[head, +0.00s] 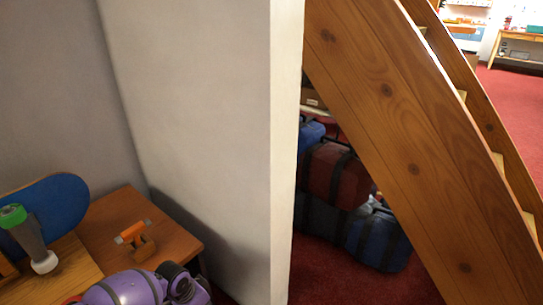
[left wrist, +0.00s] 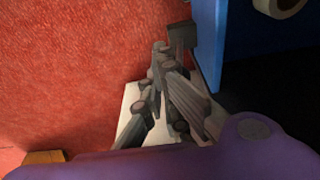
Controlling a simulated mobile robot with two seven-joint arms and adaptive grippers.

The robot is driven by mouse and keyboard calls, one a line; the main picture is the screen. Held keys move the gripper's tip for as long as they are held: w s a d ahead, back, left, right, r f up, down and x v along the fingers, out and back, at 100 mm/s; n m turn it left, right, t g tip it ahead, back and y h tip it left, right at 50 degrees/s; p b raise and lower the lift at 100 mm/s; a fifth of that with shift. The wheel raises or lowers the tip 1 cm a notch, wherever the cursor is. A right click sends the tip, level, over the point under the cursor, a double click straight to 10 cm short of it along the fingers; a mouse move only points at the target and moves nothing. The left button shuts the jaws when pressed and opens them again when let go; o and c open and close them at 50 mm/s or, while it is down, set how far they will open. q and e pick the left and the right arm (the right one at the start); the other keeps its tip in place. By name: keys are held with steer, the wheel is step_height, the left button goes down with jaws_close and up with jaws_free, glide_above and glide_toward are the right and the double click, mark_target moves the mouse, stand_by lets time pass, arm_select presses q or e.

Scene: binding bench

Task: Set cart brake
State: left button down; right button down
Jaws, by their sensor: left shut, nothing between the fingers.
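I cannot make out a cart or a brake for certain in either view. In the left wrist view my left gripper (left wrist: 165,62) is shut and empty, its grey fingers close together. It is over a pale surface (left wrist: 131,97), beside a blue panel (left wrist: 207,38); I cannot tell whether it touches either. In the head view a small wooden piece with an orange bar (head: 134,234) sits on a brown wooden top (head: 181,241). My purple arm shows at the bottom left, its gripper hidden. My right gripper is in neither view.
A green-capped grey flashlight-like object (head: 34,240) stands before a blue rounded board (head: 62,205). A pale wall (head: 205,100) juts out beside the table. Wooden stairs (head: 400,120) rise at right, with bags (head: 335,178) under them. Red carpet (head: 522,100) is open beyond.

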arm_select(q)
steer(key=shift+w+a, duration=0.1)
steer(key=shift+a, duration=0.05)
steer(key=shift+w+a+b, duration=0.35)
steer(key=shift+w+a, duration=0.05)
steer(key=shift+a, duration=0.1)
steer(key=shift+r, duration=0.1)
steer(key=shift+a, duration=0.1)
stand_by(0.3)
